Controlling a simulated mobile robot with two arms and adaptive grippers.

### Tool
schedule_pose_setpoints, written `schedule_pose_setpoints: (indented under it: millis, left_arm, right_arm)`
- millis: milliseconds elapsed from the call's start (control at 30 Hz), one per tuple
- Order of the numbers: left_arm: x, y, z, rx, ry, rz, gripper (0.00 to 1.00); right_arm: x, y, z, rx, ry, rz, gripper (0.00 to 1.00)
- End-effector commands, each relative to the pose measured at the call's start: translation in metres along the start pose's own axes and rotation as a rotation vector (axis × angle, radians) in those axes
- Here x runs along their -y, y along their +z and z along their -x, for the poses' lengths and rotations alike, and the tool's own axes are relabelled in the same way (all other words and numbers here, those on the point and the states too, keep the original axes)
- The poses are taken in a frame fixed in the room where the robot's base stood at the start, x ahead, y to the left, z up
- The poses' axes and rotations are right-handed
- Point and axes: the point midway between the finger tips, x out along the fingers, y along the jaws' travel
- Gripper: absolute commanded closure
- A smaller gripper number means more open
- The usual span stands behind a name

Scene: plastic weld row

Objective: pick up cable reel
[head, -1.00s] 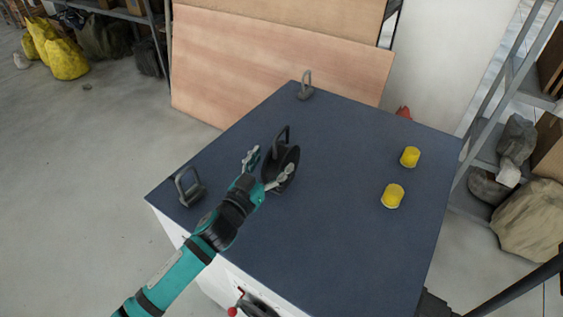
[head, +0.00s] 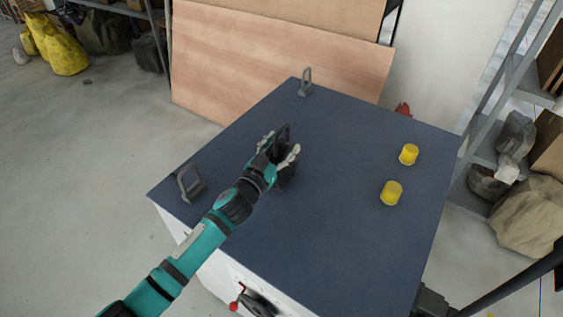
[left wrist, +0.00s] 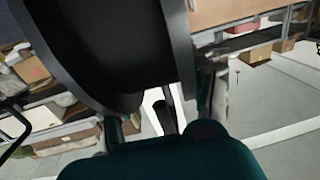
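The cable reel (head: 285,178) is a black round reel with a dark handle, standing on the dark blue table top, left of its middle. In the left wrist view the black reel (left wrist: 110,45) fills the upper left, very close. My left gripper (head: 281,146) reaches over the reel, one finger on each side of its upper part. The fingers are apart, and I cannot tell whether they touch it. The arm and gripper hide part of the reel. My right gripper is not in view.
Two grey upright handles stand at the table's left corner (head: 190,185) and far corner (head: 305,84). Two yellow cylinders (head: 409,154) (head: 391,193) stand on the right. The front of the table top is clear. Wood panels (head: 270,65) lean behind; a shelf rack (head: 490,125) stands right.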

Motion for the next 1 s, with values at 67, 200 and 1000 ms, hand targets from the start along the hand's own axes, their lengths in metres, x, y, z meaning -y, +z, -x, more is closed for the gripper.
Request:
schedule_pose_setpoints:
  millis: [67,200,1000]
  left_arm:
    - [0.000,0.000,0.000,0.000,0.000,0.000,0.56]
    - [0.000,0.000,0.000,0.000,0.000,0.000,0.75]
    - [0.000,-0.020,-0.001,-0.011,0.002,-0.002,1.00]
  right_arm:
    - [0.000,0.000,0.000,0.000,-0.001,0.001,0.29]
    - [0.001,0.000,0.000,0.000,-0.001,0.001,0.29]
    - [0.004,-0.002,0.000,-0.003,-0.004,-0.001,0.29]
